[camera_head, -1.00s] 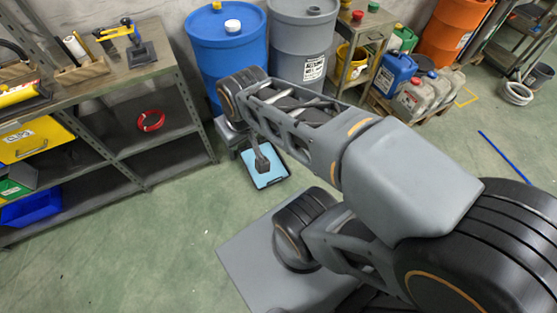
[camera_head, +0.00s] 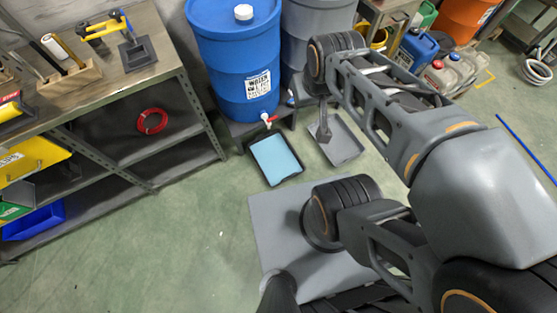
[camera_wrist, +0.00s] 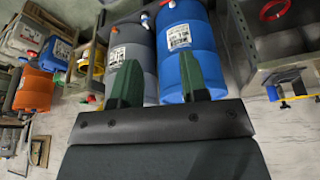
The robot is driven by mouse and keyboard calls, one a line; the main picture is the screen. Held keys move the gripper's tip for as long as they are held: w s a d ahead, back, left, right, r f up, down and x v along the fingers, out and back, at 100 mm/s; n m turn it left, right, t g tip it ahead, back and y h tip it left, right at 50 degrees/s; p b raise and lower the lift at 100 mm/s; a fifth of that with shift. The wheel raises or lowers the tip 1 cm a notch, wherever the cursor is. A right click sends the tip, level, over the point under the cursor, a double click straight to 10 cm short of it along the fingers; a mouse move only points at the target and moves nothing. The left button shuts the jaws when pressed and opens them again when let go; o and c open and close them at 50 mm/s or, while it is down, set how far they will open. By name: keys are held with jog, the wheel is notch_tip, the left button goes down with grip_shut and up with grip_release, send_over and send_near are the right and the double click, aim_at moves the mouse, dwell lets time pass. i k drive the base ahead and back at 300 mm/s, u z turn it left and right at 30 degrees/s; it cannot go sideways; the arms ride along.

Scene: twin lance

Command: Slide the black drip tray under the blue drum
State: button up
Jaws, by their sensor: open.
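The blue drum (camera_head: 235,62) stands on a low dark stand at the back, with a red-handled tap (camera_head: 269,119) low on its front. The black drip tray (camera_head: 288,180), with a light blue surface inside its dark rim, lies on the floor in front of the stand, below the tap. Neither tray can be made out there.
A grey drum (camera_head: 308,35) stands right of the blue one, partly behind my arm. A metal shelf bench (camera_head: 135,80) with tools and bins is at left. Canisters (camera_head: 440,75) and an orange drum (camera_head: 470,25) are at back right. The green floor (camera_head: 190,235) at front left is clear.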

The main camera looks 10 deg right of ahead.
aim_at(277, 160)
jog(key=z, duration=3.15)
jog(key=k, duration=1.3)
jog(key=u, duration=1.8)
jog(key=i, duration=0.5)
jog(key=u, duration=0.05)
